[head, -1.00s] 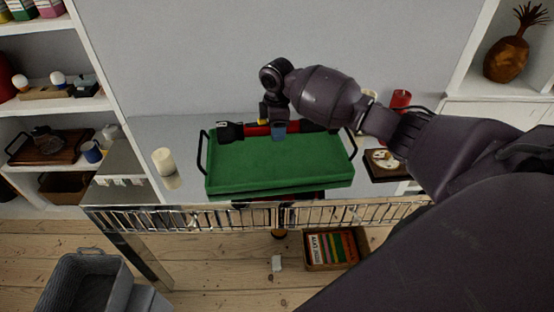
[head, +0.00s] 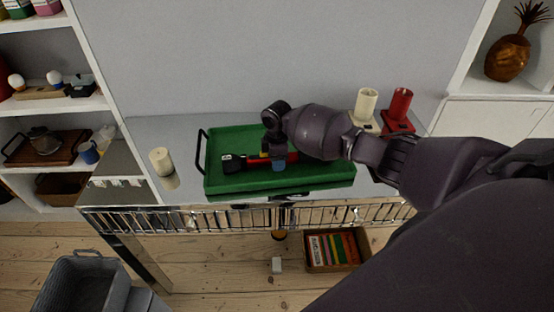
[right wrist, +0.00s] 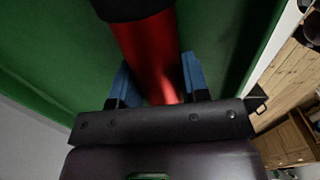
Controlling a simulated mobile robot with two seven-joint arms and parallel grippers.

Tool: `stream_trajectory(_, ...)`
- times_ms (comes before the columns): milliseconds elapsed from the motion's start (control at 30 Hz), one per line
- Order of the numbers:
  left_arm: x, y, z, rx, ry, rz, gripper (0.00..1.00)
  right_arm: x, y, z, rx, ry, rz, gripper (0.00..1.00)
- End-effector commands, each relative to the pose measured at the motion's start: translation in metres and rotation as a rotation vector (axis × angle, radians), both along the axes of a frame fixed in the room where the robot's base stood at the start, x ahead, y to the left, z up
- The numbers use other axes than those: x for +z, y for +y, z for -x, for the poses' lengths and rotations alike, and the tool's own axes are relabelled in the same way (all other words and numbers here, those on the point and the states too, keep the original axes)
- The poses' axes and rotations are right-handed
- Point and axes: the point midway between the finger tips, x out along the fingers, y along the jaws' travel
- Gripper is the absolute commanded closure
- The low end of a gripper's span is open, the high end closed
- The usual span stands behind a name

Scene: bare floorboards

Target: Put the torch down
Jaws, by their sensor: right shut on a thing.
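The torch (head: 253,161) has a red body and a black head; the head points left in the head view. My right gripper (head: 278,163) is shut around its red body. The torch lies level over the green tray (head: 215,183), inside its outline; I cannot tell whether it touches the tray floor. In the right wrist view the red torch body (right wrist: 150,55) runs between the two blue fingers, with the green tray (right wrist: 60,60) behind it. My left gripper is not in view.
The tray stands on a grey table with a wire rail along its front. A cream candle (head: 161,161) stands left of the tray. A cream holder (head: 366,104) and a red holder (head: 400,105) stand behind on the right. Shelves flank both sides.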

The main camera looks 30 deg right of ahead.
Motion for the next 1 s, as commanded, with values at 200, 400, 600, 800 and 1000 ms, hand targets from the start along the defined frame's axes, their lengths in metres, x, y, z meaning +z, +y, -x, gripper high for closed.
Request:
stream_trajectory(200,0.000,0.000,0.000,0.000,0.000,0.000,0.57,0.002,0.000,-0.001,0.000,-0.003,0.000,0.89)
stream_trajectory(400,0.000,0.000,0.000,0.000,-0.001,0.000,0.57,-0.001,0.000,-0.001,0.000,-0.002,0.000,0.47)
stream_trajectory(600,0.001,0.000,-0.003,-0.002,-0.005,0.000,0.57,-0.001,0.000,-0.001,0.000,-0.002,0.000,0.32)
stream_trajectory(800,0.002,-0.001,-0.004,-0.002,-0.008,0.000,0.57,0.001,0.000,-0.001,0.000,-0.002,0.000,0.32)
stream_trajectory(1000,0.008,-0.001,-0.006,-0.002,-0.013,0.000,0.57,0.022,-0.001,-0.001,0.002,-0.005,0.000,0.32)
